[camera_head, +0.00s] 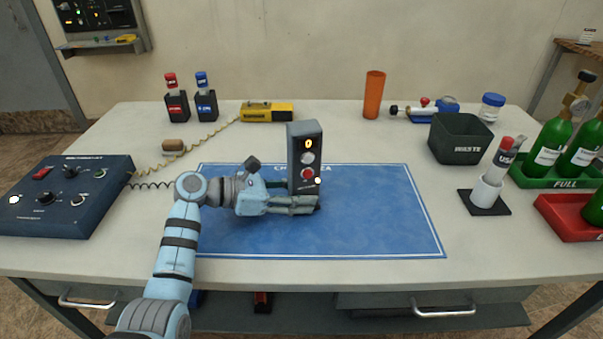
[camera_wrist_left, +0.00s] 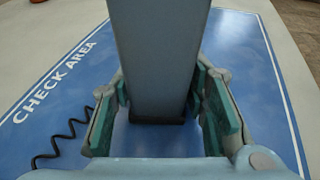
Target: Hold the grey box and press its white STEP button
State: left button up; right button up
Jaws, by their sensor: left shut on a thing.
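The grey box (camera_head: 291,157) stands upright at the middle of the blue check-area mat (camera_head: 380,215). Its dark front has a small display reading 0, a round whitish button (camera_head: 307,158) and a red button (camera_head: 307,174) below that. A small white spot shows at the front's lower right edge; I cannot tell what it is. My left gripper (camera_head: 303,198) is shut on the box's lower part, coming from the left. In the left wrist view, the box (camera_wrist_left: 155,60) rises between the teal finger pads. Its buttons are hidden there. My right gripper is not in view.
A dark blue control console (camera_head: 68,190) stands at the left, with a coiled cord (camera_head: 150,185). A yellow device (camera_head: 267,112) and an orange cup (camera_head: 374,95) stand behind the mat. A waste bin (camera_head: 460,138) and green bottles (camera_head: 550,145) are at the right. The mat's right half is clear.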

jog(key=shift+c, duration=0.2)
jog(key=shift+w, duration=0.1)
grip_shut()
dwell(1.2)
